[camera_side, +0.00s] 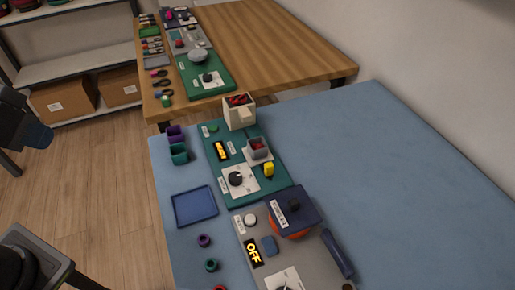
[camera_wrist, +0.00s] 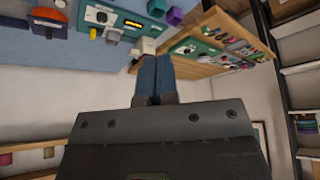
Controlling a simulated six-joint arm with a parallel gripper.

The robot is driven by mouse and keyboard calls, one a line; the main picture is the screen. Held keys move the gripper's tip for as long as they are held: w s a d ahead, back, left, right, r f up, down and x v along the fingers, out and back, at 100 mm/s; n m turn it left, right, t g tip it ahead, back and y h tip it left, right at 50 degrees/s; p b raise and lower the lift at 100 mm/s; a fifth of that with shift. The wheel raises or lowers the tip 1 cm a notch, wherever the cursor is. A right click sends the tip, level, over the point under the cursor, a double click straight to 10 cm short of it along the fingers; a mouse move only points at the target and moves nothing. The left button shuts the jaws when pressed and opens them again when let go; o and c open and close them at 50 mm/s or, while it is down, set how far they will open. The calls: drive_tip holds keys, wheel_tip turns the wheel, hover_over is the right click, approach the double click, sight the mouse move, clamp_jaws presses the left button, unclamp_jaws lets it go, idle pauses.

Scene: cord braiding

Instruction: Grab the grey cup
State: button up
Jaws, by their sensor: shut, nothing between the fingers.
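The grey cup (camera_side: 257,147) stands on a white base on the teal panel (camera_side: 212,152), in front of a cream hopper (camera_side: 238,113). Something red shows inside the cup. My gripper (camera_side: 38,136) is at the far left edge of the side view, well away from the cup and above the floor. In the wrist view, my gripper's blue fingers (camera_wrist: 155,76) are together with nothing between them. The teal panel (camera_wrist: 100,17) is upside down and small there, and I cannot make out the cup clearly.
Purple and teal cups (camera_side: 178,154) and a blue tray (camera_side: 195,207) sit left of the panel. A yellow piece (camera_side: 268,170) and a black dial (camera_side: 236,179) are close to the grey cup. The blue table's right side is clear.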

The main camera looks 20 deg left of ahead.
drive_tip(key=o, duration=1.5)
drive_tip(key=shift+c, duration=0.2)
drive_tip(key=w+d+r+n+g, duration=0.1)
drive_tip(key=w+d+r+n, duration=0.1)
drive_tip(key=w+r, duration=0.5)
drive_tip(key=n+g, duration=0.5)
drive_tip(key=n, duration=0.2)
hover_over(258, 148)
drive_tip(key=s, duration=0.2)
wheel_tip(258, 148, down, 21)
drive_tip(key=f, duration=0.7)
drive_tip(key=shift+w+d+f, duration=0.2)
drive_tip(key=shift+d+f, duration=0.15)
drive_tip(key=shift+d, duration=0.05)
drive_tip(key=shift+s+f, duration=0.2)
drive_tip(key=shift+f, duration=2.45)
